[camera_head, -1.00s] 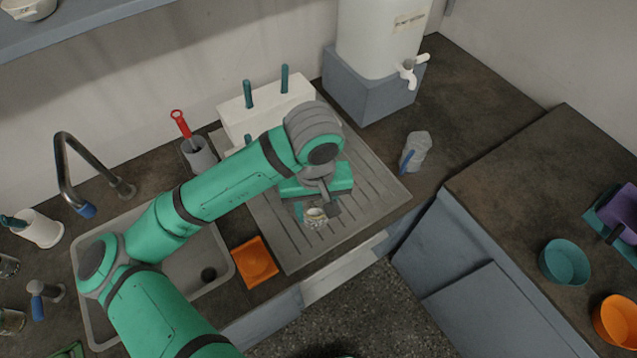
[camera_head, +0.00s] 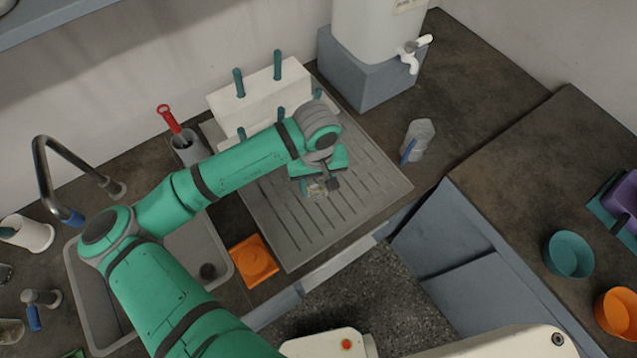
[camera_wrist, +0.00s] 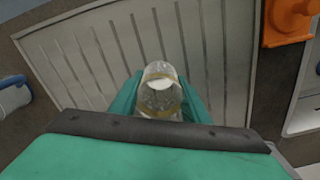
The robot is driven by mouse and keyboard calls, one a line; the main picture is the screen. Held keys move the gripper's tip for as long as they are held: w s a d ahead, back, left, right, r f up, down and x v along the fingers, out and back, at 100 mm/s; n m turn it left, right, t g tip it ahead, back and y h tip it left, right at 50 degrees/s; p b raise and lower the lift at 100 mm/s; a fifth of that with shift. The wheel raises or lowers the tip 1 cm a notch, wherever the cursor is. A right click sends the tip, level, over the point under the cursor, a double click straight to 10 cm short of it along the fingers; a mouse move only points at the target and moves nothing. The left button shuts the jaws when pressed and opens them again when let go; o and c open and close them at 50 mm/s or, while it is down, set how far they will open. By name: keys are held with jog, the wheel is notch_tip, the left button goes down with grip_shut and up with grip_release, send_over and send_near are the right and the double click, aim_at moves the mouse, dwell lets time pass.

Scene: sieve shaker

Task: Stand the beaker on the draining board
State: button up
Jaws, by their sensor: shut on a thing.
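The beaker (camera_wrist: 160,78) is clear glass with a yellowish band, and it sits between the two teal fingers of my gripper (camera_wrist: 158,98) in the wrist view. In the head view my gripper (camera_head: 316,188) is shut on the beaker (camera_head: 319,191) over the grey ridged draining board (camera_head: 290,225). The beaker's lower part is hidden by the gripper in the wrist view. I cannot tell whether its base touches the board.
A white peg block (camera_head: 245,105) stands at the board's back edge. The sink (camera_head: 195,260), an orange dish (camera_head: 253,260) and a grey pot with a red-handled brush (camera_head: 187,147) lie left. The board's front and right are clear.

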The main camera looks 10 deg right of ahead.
jog(key=shift+s+d+f, duration=0.25)
jog(key=shift+f, duration=0.05)
jog(key=shift+a, duration=0.1)
jog(key=shift+s+a, duration=0.1)
jog(key=o, duration=1.1)
jog(key=shift+f, duration=0.15)
notch_tip(320, 180, up, 12)
jog(key=shift+r, duration=0.25)
